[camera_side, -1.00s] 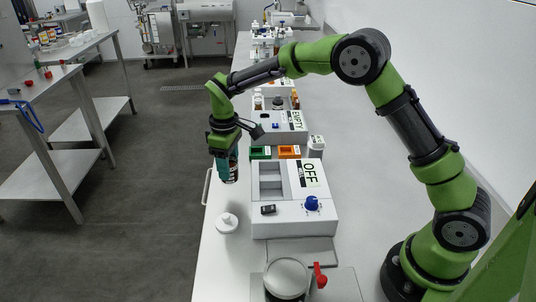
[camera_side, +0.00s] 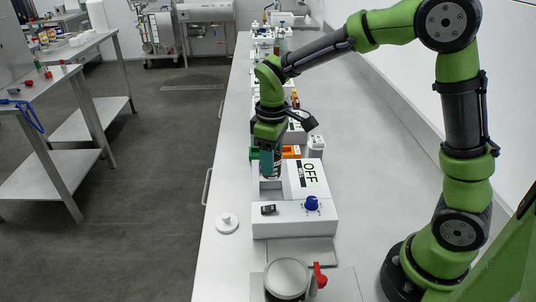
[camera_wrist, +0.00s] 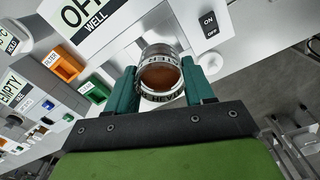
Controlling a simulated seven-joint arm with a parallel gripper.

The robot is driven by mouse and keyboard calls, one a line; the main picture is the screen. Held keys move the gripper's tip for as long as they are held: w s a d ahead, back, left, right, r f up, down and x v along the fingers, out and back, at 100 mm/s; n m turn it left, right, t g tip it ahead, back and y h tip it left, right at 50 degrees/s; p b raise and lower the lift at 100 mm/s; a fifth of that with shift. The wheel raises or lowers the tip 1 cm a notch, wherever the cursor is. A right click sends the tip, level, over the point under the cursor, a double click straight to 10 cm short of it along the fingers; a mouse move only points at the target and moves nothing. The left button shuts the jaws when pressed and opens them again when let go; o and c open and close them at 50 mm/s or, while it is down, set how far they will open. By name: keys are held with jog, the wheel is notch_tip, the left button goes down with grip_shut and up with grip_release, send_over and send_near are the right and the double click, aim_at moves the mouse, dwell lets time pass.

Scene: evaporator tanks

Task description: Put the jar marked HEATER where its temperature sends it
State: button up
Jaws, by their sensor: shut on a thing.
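My gripper (camera_side: 271,160) is shut on a jar (camera_side: 273,172), held upright over the left part of the white box marked OFF (camera_side: 295,213), where its recess was visible earlier. I cannot tell whether the jar's base is inside the recess. In the wrist view the jar (camera_wrist: 161,76) sits between the teal fingers (camera_wrist: 160,92), open-topped with brown-orange contents. Its label is only partly readable. The OFF WELL sign (camera_wrist: 88,18) and the ON/OFF switch (camera_wrist: 209,24) of the box show beside it.
Behind the box are an orange tray (camera_side: 291,152), a green tray (camera_wrist: 95,90) and a white bottle (camera_side: 316,145). A box marked EMPTY WELL (camera_wrist: 14,90) stands farther back. A white round lid-like piece (camera_side: 227,222) lies front left. A round-topped device with a red lever (camera_side: 319,275) is nearest.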

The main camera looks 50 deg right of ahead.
aim_at(271, 183)
jog(key=shift+f, duration=3.55)
jog(key=shift+f, duration=0.7)
jog(key=o, duration=1.3)
jog(key=shift+c, duration=0.2)
notch_tip(271, 183, up, 13)
jog(key=shift+r, duration=0.1)
jog(key=s+r+m+t, duration=0.2)
jog(key=s+m, duration=0.1)
jog(key=s, duration=0.2)
jog(key=s+r+m+t+y, duration=0.1)
jog(key=s+r+m+t, duration=0.1)
jog(key=s, duration=0.3)
jog(key=s+r+m+t+y, duration=0.1)
jog(key=s+r+m+t, duration=0.1)
jog(key=s, duration=0.3)
jog(key=shift+s+d+r+m+t, duration=0.2)
jog(key=shift+s+m+t, duration=0.3)
jog(key=shift+m, duration=0.4)
jog(key=shift+w, duration=0.15)
